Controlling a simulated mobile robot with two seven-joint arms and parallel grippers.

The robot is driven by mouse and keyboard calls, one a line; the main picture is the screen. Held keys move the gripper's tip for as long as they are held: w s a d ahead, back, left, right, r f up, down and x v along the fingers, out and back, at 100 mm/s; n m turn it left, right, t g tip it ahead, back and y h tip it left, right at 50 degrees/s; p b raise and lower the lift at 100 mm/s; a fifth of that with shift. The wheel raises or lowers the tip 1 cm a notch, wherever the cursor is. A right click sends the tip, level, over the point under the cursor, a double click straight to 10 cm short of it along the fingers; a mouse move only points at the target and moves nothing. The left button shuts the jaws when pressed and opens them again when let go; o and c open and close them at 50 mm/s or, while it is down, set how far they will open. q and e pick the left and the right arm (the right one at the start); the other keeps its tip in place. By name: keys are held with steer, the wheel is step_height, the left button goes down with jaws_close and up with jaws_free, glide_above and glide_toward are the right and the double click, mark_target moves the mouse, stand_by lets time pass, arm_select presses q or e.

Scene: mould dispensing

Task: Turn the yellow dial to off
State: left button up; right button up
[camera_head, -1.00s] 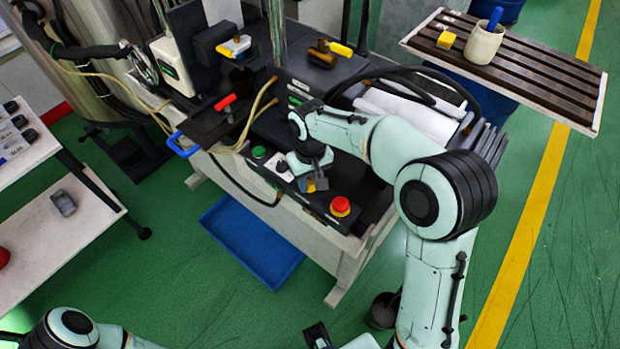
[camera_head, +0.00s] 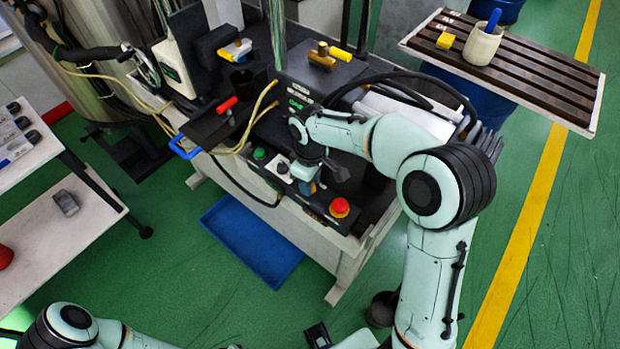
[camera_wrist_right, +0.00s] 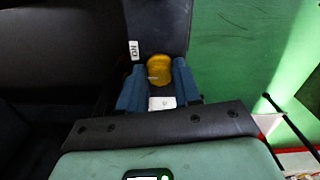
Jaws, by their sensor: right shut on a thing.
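The yellow dial (camera_wrist_right: 159,68) sits on the dark control panel, between the two blue fingers of my right gripper (camera_wrist_right: 158,90) in the right wrist view. The fingers are shut on it. A small white label with dark letters (camera_wrist_right: 134,50) lies beside the dial; it seems to read ON, upside down. In the head view my right gripper (camera_head: 308,187) reaches down onto the panel (camera_head: 322,203), between a white plate with a black knob (camera_head: 283,167) and a red button (camera_head: 340,207). The dial is hidden there.
A green button (camera_head: 259,154) is at the panel's left end. A red-handled lever (camera_head: 227,104) and hoses are on the machine behind. A blue tray (camera_head: 252,240) lies on the floor in front. A slatted table (camera_head: 550,88) stands at the back right.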

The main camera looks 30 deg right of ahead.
steer(key=n, duration=0.3)
steer(key=shift+n+p, duration=0.3)
steer(key=shift+p, duration=0.1)
arm_select(q)
steer(key=shift+w+r+p, duration=0.2)
steer(key=shift+w+r, duration=0.15)
steer(key=shift+r, duration=0.2)
steer(key=shift+w+r+p, duration=0.2)
steer(key=shift+w+r, duration=0.1)
steer(key=shift+r, duration=0.2)
arm_select(e)
steer(key=shift+n, duration=1.7)
steer(key=o, duration=1.1)
steer(key=shift+c, duration=0.2)
arm_select(q)
steer(key=shift+w+r+p, duration=0.75)
steer(key=shift+r+p, duration=0.05)
steer(key=shift+r, duration=0.25)
arm_select(e)
step_height(320, 180, up, 14)
steer(key=shift+f, duration=0.25)
steer(key=shift+f, duration=0.1)
